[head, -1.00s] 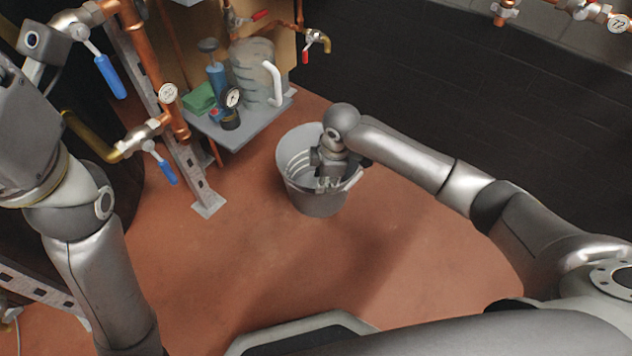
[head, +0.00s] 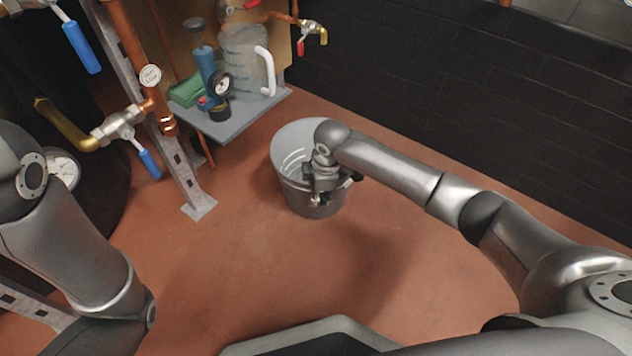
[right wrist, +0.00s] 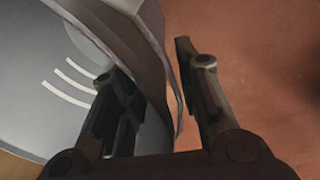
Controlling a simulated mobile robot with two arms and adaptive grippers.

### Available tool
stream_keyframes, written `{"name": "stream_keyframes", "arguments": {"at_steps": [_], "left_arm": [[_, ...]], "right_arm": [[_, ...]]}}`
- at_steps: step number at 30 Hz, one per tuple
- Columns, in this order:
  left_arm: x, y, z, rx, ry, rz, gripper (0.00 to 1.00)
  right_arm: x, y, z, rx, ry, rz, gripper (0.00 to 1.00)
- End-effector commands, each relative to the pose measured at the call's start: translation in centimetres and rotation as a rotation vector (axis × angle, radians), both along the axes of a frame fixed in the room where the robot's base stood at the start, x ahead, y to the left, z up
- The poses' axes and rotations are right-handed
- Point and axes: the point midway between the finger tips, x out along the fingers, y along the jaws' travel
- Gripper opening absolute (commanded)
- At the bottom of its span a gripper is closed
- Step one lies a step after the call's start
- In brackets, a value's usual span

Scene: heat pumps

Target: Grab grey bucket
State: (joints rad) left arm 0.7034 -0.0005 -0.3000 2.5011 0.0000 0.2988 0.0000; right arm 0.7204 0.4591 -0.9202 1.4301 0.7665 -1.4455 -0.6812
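The grey bucket (head: 292,190) stands upright on the reddish floor, and its pale inside shows. My right gripper (head: 322,198) is at the near right side of the bucket's rim. In the right wrist view the bucket (right wrist: 45,115) fills the left side. There my right gripper (right wrist: 152,62) is open, with one finger inside the bucket and the other outside. The rim and wall lie between the fingers, with a gap to the outer finger. My left arm shows at the left of the head view, but its gripper is out of view.
A grey shelf (head: 240,122) with a gauge and a clear container (head: 243,62) is behind the bucket. A metal upright (head: 184,182) and copper pipes with blue-handled valves stand to the left. A dark brick wall (head: 450,90) is at the back right. The floor in front (head: 250,270) is clear.

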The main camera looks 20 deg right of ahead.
Motion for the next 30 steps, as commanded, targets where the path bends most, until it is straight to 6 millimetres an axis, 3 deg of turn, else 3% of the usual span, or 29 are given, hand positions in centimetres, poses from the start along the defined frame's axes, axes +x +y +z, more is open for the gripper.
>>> {"name": "stream_keyframes", "arguments": {"at_steps": [3, 13, 20, 30], "left_arm": [[0.07, -0.01, -1.16, 0.0, 0.002, 0.0, 0.4], [0.08, -0.02, -1.17, 0.0, 0.002, 0.0, 0.4], [0.06, -0.03, -1.17, 0.0, 0.001, 0.0, 0.4], [0.06, -0.03, -1.18, 0.001, 0.001, -0.001, 0.4]], "right_arm": [[0.19, 0.06, -1.18, 0.0, -0.001, 0.0, 0.3], [0.23, 0.07, -1.22, 0.0, -0.001, 0.0, 0.3], [0.22, 0.06, -1.23, 0.0, -0.001, 0.0, 0.01], [0.2, 0.06, -1.24, 0.0, -0.001, 0.0, 0.0]]}}
